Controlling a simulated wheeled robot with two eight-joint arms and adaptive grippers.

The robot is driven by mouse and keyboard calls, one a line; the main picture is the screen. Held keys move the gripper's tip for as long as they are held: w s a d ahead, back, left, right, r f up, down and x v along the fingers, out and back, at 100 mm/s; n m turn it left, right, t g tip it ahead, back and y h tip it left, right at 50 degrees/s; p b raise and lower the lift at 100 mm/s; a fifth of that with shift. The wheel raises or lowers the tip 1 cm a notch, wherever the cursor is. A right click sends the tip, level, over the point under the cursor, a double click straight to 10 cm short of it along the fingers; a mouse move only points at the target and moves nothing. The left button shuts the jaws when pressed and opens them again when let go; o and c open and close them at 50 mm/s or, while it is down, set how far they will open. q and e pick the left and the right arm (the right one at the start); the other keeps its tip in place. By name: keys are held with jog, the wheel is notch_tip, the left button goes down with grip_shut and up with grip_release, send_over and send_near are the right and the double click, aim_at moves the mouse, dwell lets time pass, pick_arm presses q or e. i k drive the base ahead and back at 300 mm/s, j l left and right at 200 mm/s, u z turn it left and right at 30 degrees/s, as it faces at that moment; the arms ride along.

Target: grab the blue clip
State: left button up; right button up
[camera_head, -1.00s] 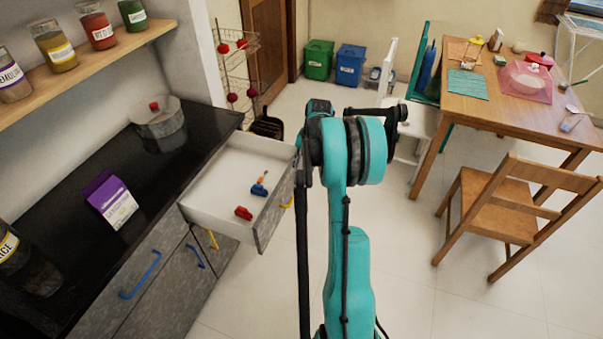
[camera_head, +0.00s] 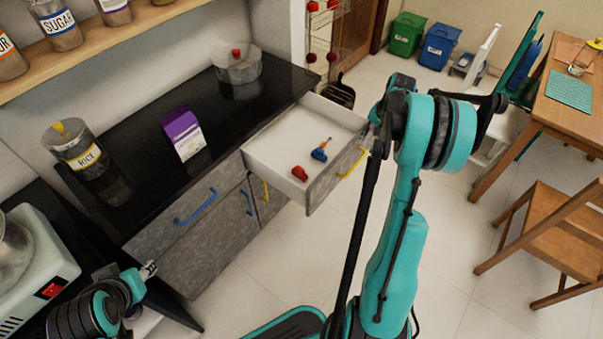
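The blue clip (camera_head: 319,154) lies in the open drawer (camera_head: 268,150), near its front wall, with a small orange part sticking up from it. My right gripper (camera_head: 378,112) is near the drawer's right end, apart from the blue clip. Its fingers are dark and mostly covered by my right arm, so their opening does not show. My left arm shows at the lower left; a small metallic end (camera_head: 148,268) shows there, and I cannot tell its finger state.
A red clip (camera_head: 299,173) lies beside the blue clip. The drawer front has a yellow handle (camera_head: 352,163). The black counter (camera_head: 130,150) holds a purple-white carton (camera_head: 184,134), a rice jar (camera_head: 78,150) and a pot (camera_head: 238,68). A wooden chair (camera_head: 545,240) stands at the right.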

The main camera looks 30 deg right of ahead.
aim_at(318, 153)
jog(key=z, duration=1.4)
